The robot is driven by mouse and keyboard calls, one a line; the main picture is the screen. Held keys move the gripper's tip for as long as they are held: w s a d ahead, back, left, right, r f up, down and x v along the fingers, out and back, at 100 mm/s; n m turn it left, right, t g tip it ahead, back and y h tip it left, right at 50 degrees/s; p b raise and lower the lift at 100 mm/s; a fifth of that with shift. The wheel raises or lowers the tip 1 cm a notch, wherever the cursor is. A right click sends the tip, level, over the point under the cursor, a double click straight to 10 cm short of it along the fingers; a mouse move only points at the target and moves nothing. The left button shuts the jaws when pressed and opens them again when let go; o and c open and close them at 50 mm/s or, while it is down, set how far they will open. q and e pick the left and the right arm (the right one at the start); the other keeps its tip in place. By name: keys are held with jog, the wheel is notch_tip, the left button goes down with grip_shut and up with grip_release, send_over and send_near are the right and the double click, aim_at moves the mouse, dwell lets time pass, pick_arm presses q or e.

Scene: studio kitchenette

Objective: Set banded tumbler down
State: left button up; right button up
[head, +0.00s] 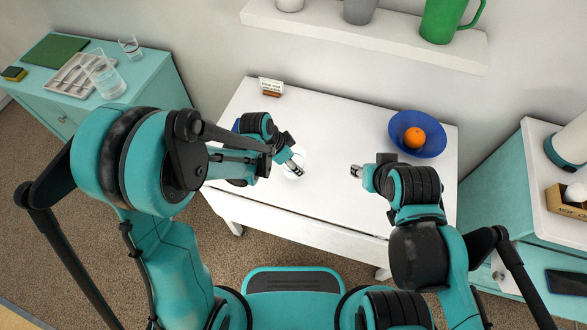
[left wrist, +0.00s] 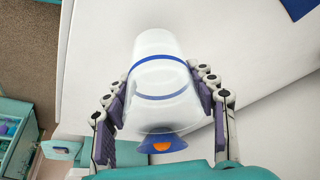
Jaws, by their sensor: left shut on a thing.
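The banded tumbler (left wrist: 160,85) is pale and translucent with a blue band. In the left wrist view it sits between the two fingers of my left gripper (left wrist: 165,105), which is shut on it. In the head view the left gripper (head: 294,166) is over the left half of the white table (head: 330,127), and only a pale bit of the tumbler (head: 298,157) shows beside it. I cannot tell whether its base touches the tabletop. My right gripper (head: 356,171) is over the right half of the table; its fingers are too small to read.
A blue bowl (head: 399,124) with an orange (head: 414,138) stands at the table's back right. A small card (head: 271,86) stands at the back left. A blue thing (head: 236,126) is partly hidden behind my left arm. The table's middle is clear.

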pick_arm(q)
notch_tip(320, 180, down, 4)
jog(key=shift+b, duration=0.9)
jog(key=shift+r, duration=0.1)
jog(key=shift+s, duration=0.1)
jog(key=shift+f, duration=0.25)
jog(key=o, duration=1.3)
jog(key=shift+r, duration=0.1)
